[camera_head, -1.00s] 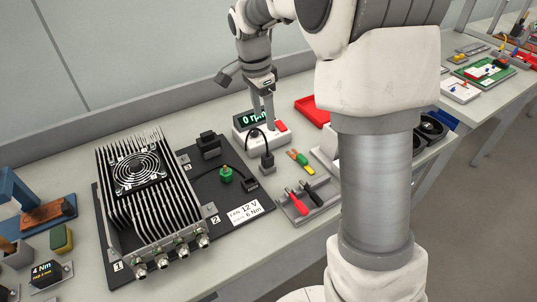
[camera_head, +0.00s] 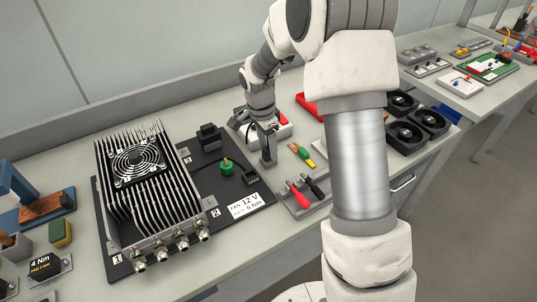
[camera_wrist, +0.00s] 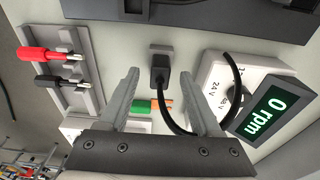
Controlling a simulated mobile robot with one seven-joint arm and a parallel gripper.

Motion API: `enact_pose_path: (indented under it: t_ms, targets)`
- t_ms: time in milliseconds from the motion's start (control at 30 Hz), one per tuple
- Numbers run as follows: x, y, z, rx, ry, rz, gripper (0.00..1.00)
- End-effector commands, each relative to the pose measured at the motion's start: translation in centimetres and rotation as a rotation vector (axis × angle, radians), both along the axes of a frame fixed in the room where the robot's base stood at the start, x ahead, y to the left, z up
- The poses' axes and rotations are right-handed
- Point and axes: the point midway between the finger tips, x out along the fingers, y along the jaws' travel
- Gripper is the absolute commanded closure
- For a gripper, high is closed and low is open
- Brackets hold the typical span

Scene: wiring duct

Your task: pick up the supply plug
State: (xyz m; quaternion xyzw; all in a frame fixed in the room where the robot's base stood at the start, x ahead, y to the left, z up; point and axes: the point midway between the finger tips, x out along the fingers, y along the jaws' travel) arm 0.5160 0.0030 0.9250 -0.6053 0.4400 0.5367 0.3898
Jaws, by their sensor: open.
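The supply plug (camera_wrist: 159,66) is a small dark block on a black cable. In the wrist view it stands near the fingertips, about midway between them. Its cable loops right to the white supply box (camera_wrist: 217,72), marked 24 V, with a display reading 0 rpm (camera_wrist: 277,108). My gripper (camera_wrist: 160,76) is open, with one finger on each side of the plug and no visible grip on it. In the head view my gripper (camera_head: 260,149) is low over the bench and hides the plug and most of the supply box (camera_head: 284,130).
A tray with red and black screwdrivers (camera_head: 283,203) and a green-and-orange item (camera_head: 301,154) lie close to my gripper. The finned heat sink (camera_head: 181,205) stands on a black plate (camera_head: 240,186) to the left. Black fans (camera_head: 403,103) are at the right.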

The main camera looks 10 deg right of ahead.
Motion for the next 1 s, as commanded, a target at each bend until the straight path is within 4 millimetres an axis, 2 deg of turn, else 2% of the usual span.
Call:
enact_pose_path:
  t_ms: [33, 133, 367, 700, 1000]
  targets:
    - [0.0, -0.2, -1.0, 0.000, 0.003, -0.002, 0.35]
    - [0.1, -0.3, -1.9, 0.000, 0.001, 0.000, 0.35]
    - [0.1, -0.3, -2.0, -0.001, -0.001, 0.000, 0.37]
    - [0.1, -0.3, -2.0, -0.001, -0.001, 0.000, 0.98]
    - [0.1, -0.3, -1.9, -0.001, -0.001, 0.000, 1.00]
